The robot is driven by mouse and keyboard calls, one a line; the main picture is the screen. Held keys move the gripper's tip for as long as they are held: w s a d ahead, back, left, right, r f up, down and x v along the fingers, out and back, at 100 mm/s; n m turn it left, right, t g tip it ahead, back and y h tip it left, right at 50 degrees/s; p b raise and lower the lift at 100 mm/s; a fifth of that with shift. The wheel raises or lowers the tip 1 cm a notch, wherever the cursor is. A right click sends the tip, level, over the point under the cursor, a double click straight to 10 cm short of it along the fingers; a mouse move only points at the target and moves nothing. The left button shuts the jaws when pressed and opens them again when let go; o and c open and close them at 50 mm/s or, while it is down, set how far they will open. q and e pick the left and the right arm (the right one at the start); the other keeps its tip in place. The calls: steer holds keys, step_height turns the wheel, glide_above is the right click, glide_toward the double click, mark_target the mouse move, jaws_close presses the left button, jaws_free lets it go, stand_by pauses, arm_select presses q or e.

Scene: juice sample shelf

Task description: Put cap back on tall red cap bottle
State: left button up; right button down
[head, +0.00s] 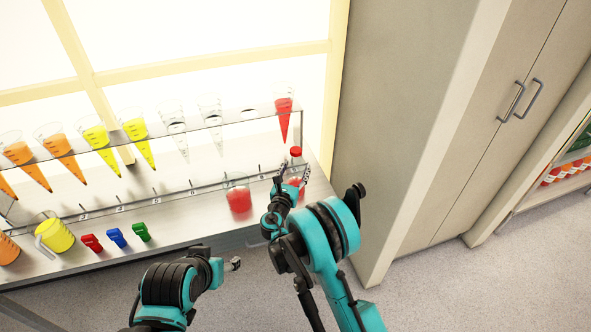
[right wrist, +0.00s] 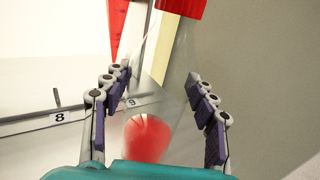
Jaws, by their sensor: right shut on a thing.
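The tall bottle (head: 297,161) stands at the right end of the bench, clear with some red liquid low inside. Its red cap (head: 296,151) shows at the top of its neck. In the right wrist view the clear bottle (right wrist: 170,75) leans slightly in the picture, with the red cap (right wrist: 183,7) at the top edge, partly cut off. My right gripper (head: 291,183) is shut on the bottle below the cap, with its fingers on either side of it (right wrist: 160,105). My left gripper (head: 235,264) is low, in front of the bench; its jaws are too small to read.
A flask of red liquid (head: 238,200) stands just left of the bottle. A rack (head: 222,119) of cones runs behind, with a red cone (head: 284,115) near the bottle. Coloured clips (head: 116,237) and a yellow jug (head: 57,236) are at left. A cabinet (head: 440,130) stands at right.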

steer(key=c, duration=0.5)
jaws_free()
steer(key=shift+f, duration=0.1)
steer(key=shift+r, duration=0.2)
steer(key=p+v, duration=0.2)
steer(key=v, duration=0.6)
steer(key=shift+a+r, duration=0.1)
steer(key=shift+r, duration=0.05)
steer(key=b+v, duration=0.2)
steer(key=v, duration=0.2)
